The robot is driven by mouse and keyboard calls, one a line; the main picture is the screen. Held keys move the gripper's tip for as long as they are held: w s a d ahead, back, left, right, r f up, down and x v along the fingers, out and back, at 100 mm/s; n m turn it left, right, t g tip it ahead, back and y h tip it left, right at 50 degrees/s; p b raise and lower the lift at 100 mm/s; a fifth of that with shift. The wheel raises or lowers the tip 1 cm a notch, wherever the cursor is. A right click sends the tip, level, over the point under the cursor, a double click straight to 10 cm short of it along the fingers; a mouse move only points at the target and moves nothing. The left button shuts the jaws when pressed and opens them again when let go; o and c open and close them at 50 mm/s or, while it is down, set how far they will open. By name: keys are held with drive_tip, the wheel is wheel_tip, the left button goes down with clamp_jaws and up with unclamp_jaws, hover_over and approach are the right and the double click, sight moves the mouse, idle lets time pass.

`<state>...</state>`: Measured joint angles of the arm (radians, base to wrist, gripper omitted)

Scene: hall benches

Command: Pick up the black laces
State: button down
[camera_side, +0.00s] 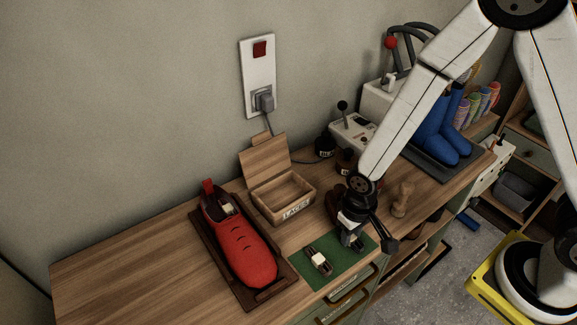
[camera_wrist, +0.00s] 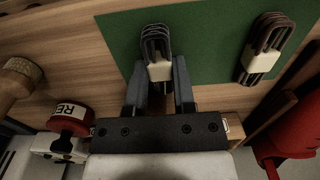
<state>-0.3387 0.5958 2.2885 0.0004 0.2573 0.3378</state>
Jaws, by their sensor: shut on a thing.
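My gripper (camera_side: 351,238) is over the right part of the green mat. In the wrist view my gripper (camera_wrist: 160,80) is shut on the black laces (camera_wrist: 156,42), a folded bundle with a pale band. The fingers are on either side of the band. I cannot tell whether the bundle still touches the mat. A second, dark brownish bundle of laces (camera_wrist: 264,48) with a pale band lies apart on the mat; it also shows in the side view (camera_side: 318,260), left of my gripper.
An open wooden box (camera_side: 284,197) labelled LACES stands behind the mat (camera_side: 330,277). A red shoe (camera_side: 240,240) lies on a dark tray at left. A wooden peg-like thing (camera_side: 402,199) stands right of my gripper. The bench's left end is clear.

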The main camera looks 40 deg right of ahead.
wheel_tip(320, 180, up, 10)
idle(1.0)
